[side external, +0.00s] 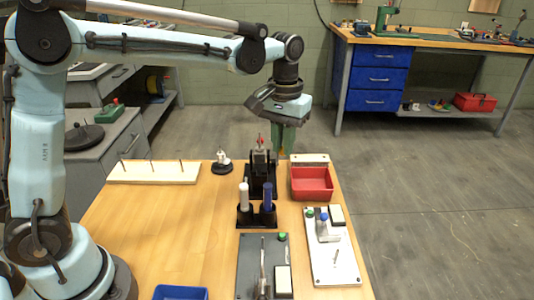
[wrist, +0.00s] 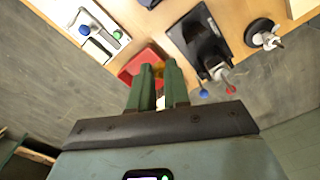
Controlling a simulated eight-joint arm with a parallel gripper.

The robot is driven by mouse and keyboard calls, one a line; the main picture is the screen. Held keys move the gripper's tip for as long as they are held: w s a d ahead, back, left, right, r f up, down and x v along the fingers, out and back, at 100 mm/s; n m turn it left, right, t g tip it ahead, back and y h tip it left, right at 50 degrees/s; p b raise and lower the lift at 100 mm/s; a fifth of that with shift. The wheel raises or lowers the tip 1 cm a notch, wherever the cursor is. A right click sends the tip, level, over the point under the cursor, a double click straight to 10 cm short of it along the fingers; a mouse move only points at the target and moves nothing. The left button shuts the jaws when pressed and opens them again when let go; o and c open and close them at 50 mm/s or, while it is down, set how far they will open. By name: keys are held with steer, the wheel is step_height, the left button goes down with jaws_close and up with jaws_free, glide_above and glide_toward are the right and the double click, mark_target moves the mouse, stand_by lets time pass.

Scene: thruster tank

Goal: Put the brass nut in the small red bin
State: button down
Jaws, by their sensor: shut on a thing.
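My gripper (side external: 283,148) hangs above the far edge of the wooden table, behind and a little left of the small red bin. Its green fingers are shut on the brass nut (side external: 281,153), a small golden patch at the fingertips. In the wrist view my gripper (wrist: 159,66) points towards the bin, and the nut (wrist: 160,73) shows only partly between the fingers. The small red bin (side external: 312,195) stands at the table's far right; its visible inside looks empty. In the wrist view the bin (wrist: 131,69) is partly hidden by the fingers.
A black stand (side external: 260,178) with a red-tipped lever is left of the bin. A holder with a white and a blue bottle (side external: 268,198) stands nearer. A white plate (side external: 345,262) with switches lies in front of the bin. A peg board (side external: 155,173) is far left.

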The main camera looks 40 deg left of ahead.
steer(key=w+d+f, duration=0.1)
steer(key=d+f, duration=0.2)
steer(key=d, duration=0.8)
glide_toward(311, 179)
steer(key=s+d+f, duration=0.2)
steer(key=s, duration=0.1)
steer(key=shift+s+d+f, duration=0.15)
steer(key=shift+s+f, duration=0.05)
steer(key=shift+f, duration=2.05)
steer(key=shift+f, duration=0.15)
steer(key=c, duration=1.1)
jaws_free()
